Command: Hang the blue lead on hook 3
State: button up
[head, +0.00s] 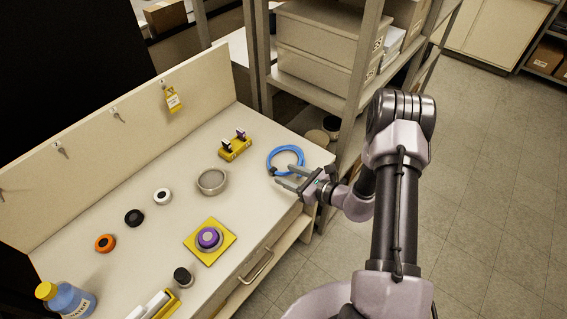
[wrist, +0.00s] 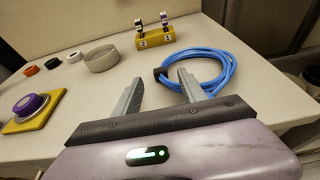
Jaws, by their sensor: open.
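The blue lead (head: 270,158) lies coiled in a loop on the bench top near its right end. It also shows in the wrist view (wrist: 229,70), with a dark band at its left side. My gripper (head: 283,175) is open beside the coil, on its near side. In the wrist view its fingertips (wrist: 160,77) are apart with nothing between them; the right fingertip is close to the dark band. I cannot tell whether it touches. Several small hooks, one of them here (head: 113,110), line the back panel (head: 135,120). Their numbers are not legible.
A yellow tag (head: 173,101) hangs on the panel. A yellow holder (head: 236,152), grey ring dish (head: 212,181), purple knob on a yellow plate (head: 209,239), several small pucks and a blue bottle (head: 70,300) stand on the bench. A shelf rack (head: 330,95) rises at the right.

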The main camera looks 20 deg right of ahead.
aim_at(274, 170)
jog(key=b+x, duration=0.1)
jog(key=x, duration=0.4)
jog(key=shift+w+a, duration=0.1)
jog(key=shift+a, duration=0.05)
jog(key=shift+c, duration=0.4)
grip_shut()
notch_tip(274, 170, up, 4)
jog(key=shift+r+p, duration=0.1)
jog(key=shift+p, duration=0.95)
jog(key=s+a+p, duration=0.2)
jog(key=s, duration=1.4)
jog(key=shift+a+r, duration=0.35)
jog(key=shift+r, duration=0.05)
